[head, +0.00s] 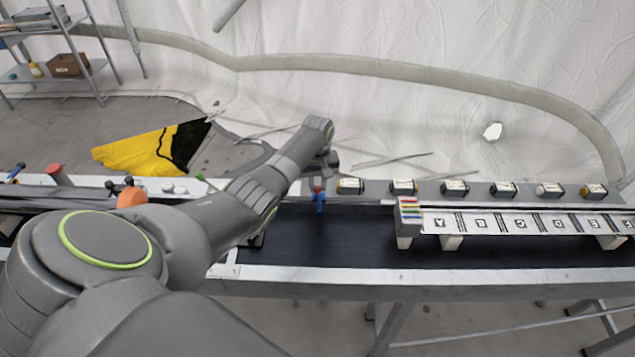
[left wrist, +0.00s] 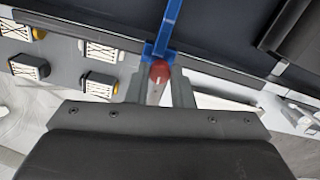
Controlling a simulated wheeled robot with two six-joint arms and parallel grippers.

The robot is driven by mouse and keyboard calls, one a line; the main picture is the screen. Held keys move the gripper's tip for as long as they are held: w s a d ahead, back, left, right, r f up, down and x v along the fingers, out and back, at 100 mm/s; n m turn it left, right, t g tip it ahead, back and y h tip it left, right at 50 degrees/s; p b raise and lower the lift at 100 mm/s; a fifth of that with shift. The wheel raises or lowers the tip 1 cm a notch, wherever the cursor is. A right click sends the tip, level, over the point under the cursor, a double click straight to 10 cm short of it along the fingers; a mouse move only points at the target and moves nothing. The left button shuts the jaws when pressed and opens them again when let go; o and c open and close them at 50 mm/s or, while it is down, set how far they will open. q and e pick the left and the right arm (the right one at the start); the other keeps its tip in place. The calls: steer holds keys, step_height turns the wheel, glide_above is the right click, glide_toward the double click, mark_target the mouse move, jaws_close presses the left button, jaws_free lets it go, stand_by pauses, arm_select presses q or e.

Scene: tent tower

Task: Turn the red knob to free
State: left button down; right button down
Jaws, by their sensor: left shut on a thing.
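The red knob (left wrist: 160,72) sits between the two fingertips of my left gripper (left wrist: 161,84) in the left wrist view, and the gripper is shut on it. A blue lever (left wrist: 168,28) runs from the knob over the dark belt. In the head view the red knob (head: 318,189) shows just below my left gripper (head: 322,168), at the belt's far edge, with the blue lever (head: 319,205) pointing toward the near side. The fingers hide part of the knob. My right gripper is in neither view.
The black conveyor belt (head: 340,240) runs across. A row of dark blocks with pale faces (head: 455,188) lines its far rail. A yellow cloth (head: 140,153) lies on the floor behind.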

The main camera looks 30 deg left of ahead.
arm_select(q)
steer(key=shift+w+r, duration=0.1)
steer(key=shift+r, duration=0.05)
steer(key=c, duration=1.3)
jaws_free()
step_height(320, 180, up, 13)
steer(key=b, duration=0.2)
step_height(320, 180, up, 4)
steer(key=p, duration=0.2)
glide_above(318, 187)
steer(key=shift+r, duration=0.2)
steer(key=shift+f, duration=0.1)
